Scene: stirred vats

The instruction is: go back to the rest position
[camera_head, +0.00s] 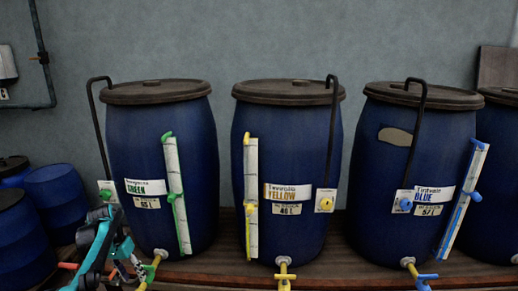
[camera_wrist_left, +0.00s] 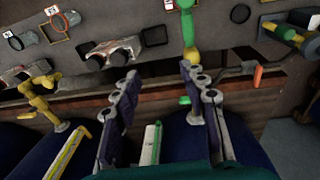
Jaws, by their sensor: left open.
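My left gripper (camera_head: 106,232) is at the lower left of the head view, in front of the green-labelled vat (camera_head: 150,220). In the left wrist view its two dark fingers (camera_wrist_left: 160,78) stand apart, with nothing held between them. The yellow-labelled vat (camera_head: 287,145) stands to the right of the green one, and the blue-labelled vat (camera_head: 440,130) further right. All three are upright blue drums with dark lids. My right gripper is not in view.
Yellow taps (camera_head: 285,272) stick out at the vat bases above the wooden platform (camera_head: 225,268). Smaller blue drums (camera_head: 52,200) stand at the left. In the left wrist view a green and yellow valve (camera_wrist_left: 189,30) lies beyond the fingers, and an orange-tipped lever (camera_wrist_left: 257,76) is to their right.

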